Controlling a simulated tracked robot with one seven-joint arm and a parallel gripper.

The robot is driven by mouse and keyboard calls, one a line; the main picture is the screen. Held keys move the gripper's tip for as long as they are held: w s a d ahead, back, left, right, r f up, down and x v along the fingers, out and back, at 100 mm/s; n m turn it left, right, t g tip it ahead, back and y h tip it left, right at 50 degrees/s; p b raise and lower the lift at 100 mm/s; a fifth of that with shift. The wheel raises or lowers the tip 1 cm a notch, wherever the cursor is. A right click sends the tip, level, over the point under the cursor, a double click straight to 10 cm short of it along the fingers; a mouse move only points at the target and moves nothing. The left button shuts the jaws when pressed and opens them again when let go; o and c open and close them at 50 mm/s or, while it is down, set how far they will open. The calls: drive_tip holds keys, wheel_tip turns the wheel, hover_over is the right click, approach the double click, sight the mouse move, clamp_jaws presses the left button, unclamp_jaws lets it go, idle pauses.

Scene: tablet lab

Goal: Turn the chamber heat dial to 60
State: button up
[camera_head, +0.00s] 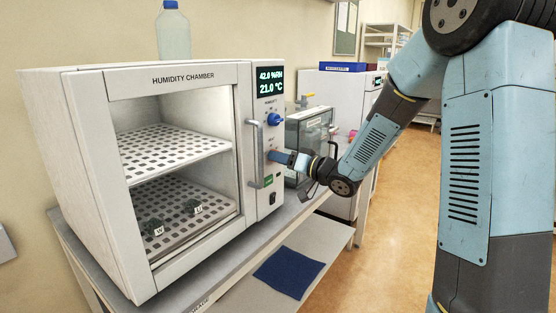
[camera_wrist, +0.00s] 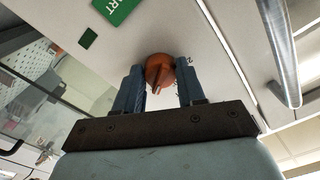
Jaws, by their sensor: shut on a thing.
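The humidity chamber (camera_head: 185,77) stands on the bench with its front panel on the right. Its display (camera_head: 270,81) reads 42.0 %RH and 21.0 °C. My gripper (camera_head: 279,156) is at the panel, below the blue upper dial (camera_head: 275,119). In the wrist view, an orange-red dial (camera_wrist: 158,70) with a dark pointer line sits between the two blue fingers of my gripper (camera_wrist: 159,84), which is shut on it. Part of its scale shows, but the numbers cannot be read. In the head view my gripper hides this dial.
The chamber's vertical door handle (camera_head: 256,154) is just left of my gripper; it also shows in the wrist view (camera_wrist: 280,50). A green button (camera_head: 268,181) is below the dial. A clear-walled box (camera_head: 308,135) stands behind to the right. A bottle (camera_head: 173,35) is on top of the chamber.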

drive_tip(key=shift+w+d, duration=0.2)
drive_tip(key=o, duration=0.8)
drive_tip(key=shift+o, duration=1.2)
drive_tip(key=shift+a, duration=0.1)
drive_tip(key=shift+s, duration=0.1)
drive_tip(key=v, duration=1.3)
drive_tip(key=shift+s+d, duration=0.2)
drive_tip(key=shift+d, duration=0.1)
